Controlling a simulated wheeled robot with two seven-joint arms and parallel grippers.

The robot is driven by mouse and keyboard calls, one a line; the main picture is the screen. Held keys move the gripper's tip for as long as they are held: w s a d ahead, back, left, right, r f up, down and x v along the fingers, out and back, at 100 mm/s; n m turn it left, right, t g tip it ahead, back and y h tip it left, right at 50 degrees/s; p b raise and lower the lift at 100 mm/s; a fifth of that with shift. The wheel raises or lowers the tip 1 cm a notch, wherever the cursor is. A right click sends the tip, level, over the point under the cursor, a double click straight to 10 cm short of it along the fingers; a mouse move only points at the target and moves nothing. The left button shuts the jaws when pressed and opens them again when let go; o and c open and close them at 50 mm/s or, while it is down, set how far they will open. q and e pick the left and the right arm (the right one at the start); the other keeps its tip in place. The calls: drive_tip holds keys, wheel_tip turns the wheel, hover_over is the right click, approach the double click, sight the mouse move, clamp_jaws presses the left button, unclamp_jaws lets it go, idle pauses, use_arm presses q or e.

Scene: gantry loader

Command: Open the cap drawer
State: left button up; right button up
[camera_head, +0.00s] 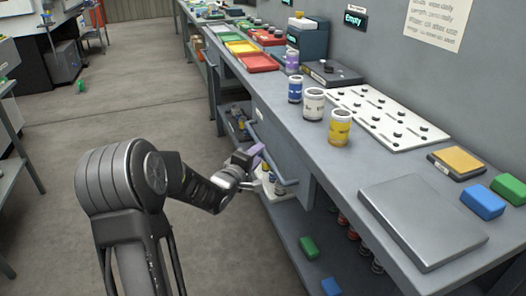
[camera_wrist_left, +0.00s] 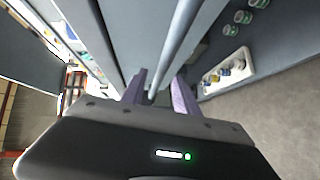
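The grey drawer front (camera_head: 285,145) is in the side of the workbench, below the worktop, and looks shut. The drawer's inside is hidden. My right gripper is not in view.
On the worktop stand several jars, including a yellow one (camera_head: 340,128), a white peg board (camera_head: 385,115) and a flat grey plate (camera_head: 422,222). A white tray with small jars (camera_wrist_left: 225,72) is on the shelf below.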

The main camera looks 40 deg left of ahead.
use_arm(q)
drive_tip(key=x, duration=0.4)
drive_tip(key=shift+w, duration=0.25)
drive_tip(key=shift+c, duration=0.4)
clamp_jaws()
idle(0.8)
